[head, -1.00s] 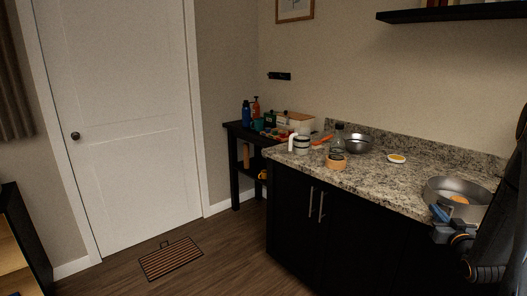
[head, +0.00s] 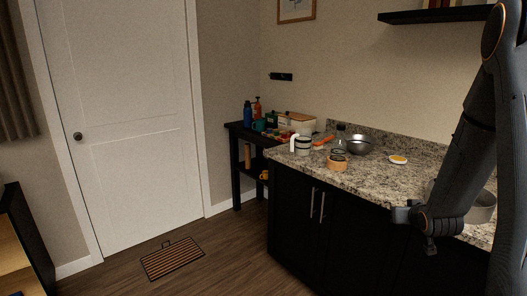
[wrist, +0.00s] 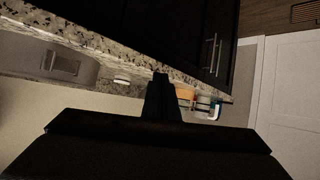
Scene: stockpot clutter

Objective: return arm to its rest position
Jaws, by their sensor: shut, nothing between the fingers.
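My arm (head: 462,150) comes down from the upper right in the head view, and its end is in front of the counter's front edge. My gripper (wrist: 160,78) shows dark in the wrist view, with its fingers together and nothing between them. The granite counter (head: 375,175) lies behind the arm's end.
Black cabinets (head: 300,205) stand below. A wall shelf (head: 430,14) is at upper right. Floor (head: 228,250) left of the cabinets is mostly clear.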

